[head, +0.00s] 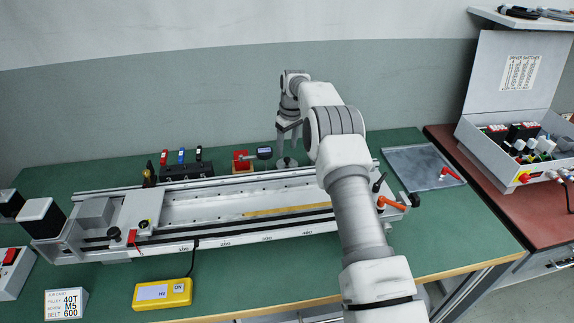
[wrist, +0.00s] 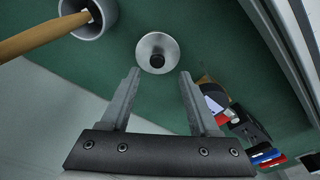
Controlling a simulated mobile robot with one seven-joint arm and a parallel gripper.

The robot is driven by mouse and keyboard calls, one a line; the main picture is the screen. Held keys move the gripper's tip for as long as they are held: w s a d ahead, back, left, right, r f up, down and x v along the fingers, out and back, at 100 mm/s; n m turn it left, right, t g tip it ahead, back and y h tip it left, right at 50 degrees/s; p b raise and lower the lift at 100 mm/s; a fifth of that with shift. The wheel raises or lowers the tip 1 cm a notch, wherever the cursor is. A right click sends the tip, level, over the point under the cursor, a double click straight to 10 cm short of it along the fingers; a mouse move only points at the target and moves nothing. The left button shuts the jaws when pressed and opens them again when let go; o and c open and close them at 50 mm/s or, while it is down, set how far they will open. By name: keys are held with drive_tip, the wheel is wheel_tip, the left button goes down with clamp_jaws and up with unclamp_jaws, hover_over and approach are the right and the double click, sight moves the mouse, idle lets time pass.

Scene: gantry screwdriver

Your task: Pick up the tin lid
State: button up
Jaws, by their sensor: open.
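The tin lid (wrist: 157,45) is a round silver disc with a dark knob, lying on the green bench top. In the wrist view it is at the upper middle, ahead of the fingertips and roughly between their lines. In the head view the lid (head: 287,163) shows small behind the rail. My gripper (wrist: 160,72) is open and empty, with both fingers apart from the lid. In the head view my gripper (head: 288,138) hangs above the lid, pointing down.
A grey cup (wrist: 98,20) with a wooden handle in it stands left of the lid in the wrist view. A long metal rail (head: 225,208) runs in front. A red block with a dial gauge (head: 264,153) and colored-handled tools (head: 181,157) stand to the left.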

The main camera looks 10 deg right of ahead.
sight(287, 158)
drive_tip(key=f, duration=0.4)
drive_tip(key=shift+w+d+f, duration=0.15)
drive_tip(key=shift+w+f, duration=0.15)
drive_tip(key=shift+f, duration=0.05)
clamp_jaws()
